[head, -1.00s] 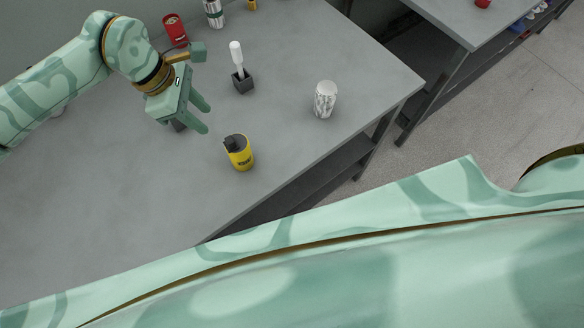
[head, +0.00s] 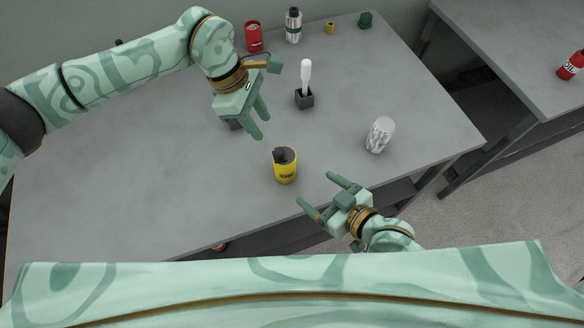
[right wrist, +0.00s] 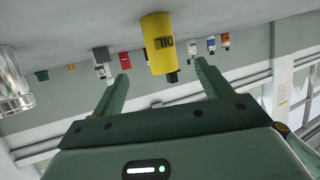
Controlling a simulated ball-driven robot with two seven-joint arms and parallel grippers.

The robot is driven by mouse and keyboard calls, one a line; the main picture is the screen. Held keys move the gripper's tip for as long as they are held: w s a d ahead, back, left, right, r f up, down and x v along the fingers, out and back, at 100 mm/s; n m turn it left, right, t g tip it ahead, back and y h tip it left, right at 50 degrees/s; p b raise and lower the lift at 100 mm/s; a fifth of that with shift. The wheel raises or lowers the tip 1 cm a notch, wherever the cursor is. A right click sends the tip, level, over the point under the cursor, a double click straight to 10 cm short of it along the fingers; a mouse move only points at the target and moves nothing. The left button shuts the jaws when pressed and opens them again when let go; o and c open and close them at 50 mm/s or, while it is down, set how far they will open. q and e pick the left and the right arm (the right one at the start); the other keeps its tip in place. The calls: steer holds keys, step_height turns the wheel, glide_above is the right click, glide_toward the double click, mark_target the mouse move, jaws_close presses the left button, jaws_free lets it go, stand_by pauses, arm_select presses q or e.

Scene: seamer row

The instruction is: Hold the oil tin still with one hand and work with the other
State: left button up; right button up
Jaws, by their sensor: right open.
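The yellow oil tin (head: 286,172) with a dark top stands upright on the grey table near its front edge.
A white brush-like tool (head: 306,76) stands in a dark holder (head: 304,99) behind the tin. A marbled cup (head: 380,135) stands to the right. A red can (head: 254,38), a silver bottle (head: 293,26) and small items line the back. A second table (head: 510,55) is right.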

mark_target(293, 172)
steer(key=x, duration=1.3)
steer(key=shift+a+f, duration=0.1)
steer(key=shift+f, duration=0.05)
arm_select(q)
steer(key=shift+c, duration=0.3)
arm_select(e)
steer(key=c, duration=1.1)
arm_select(q)
steer(key=shift+a+f, duration=0.1)
steer(key=c, duration=0.5)
steer(key=a+n+h, duration=0.1)
steer(key=s+a+f+h, duration=0.1)
steer(key=s+a+f+n+h, duration=0.1)
steer(key=a, duration=0.1)
steer(key=shift+s+f+n+t, duration=0.1)
steer(key=shift+f+n+t, duration=0.05)
steer(key=shift+n+t, duration=0.2)
jaws_close()
steer(key=s+a+n+t+h, duration=0.2)
steer(key=a+n, duration=0.1)
steer(key=a, duration=0.3)
steer(key=shift+s+a+t, duration=0.15)
steer(key=shift+a+t, duration=0.15)
steer(key=shift+t, duration=0.05)
